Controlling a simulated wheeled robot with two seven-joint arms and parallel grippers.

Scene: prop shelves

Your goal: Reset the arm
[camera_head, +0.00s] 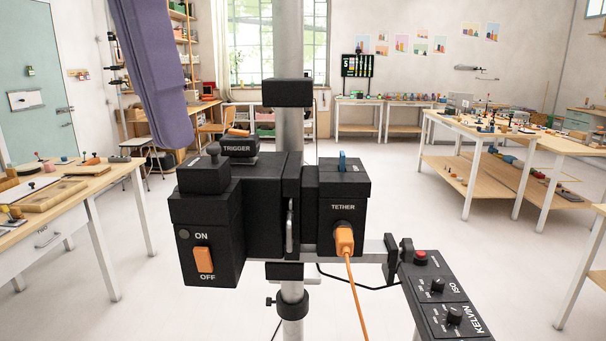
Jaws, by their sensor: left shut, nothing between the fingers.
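My left arm comes in from the upper left as a purple-grey shape, with my left gripper (172,138) at its lower end. The gripper is shut and empty, pointing down. In the picture its tip is just above and left of a black control rig (265,205) clamped on a grey pole. The rig has an orange ON/OFF switch (204,260), a TRIGGER box (238,147) and a TETHER box (343,190) with an orange plug (344,239). I cannot tell the depth gap between gripper and rig. My right gripper is not in view.
A black ISO/KELVIN panel (440,295) with a red button (420,254) juts out at the lower right. An orange cable (358,300) hangs from the plug. Wooden tables stand at left (95,180) and right (495,135). The pale floor between them is mostly clear.

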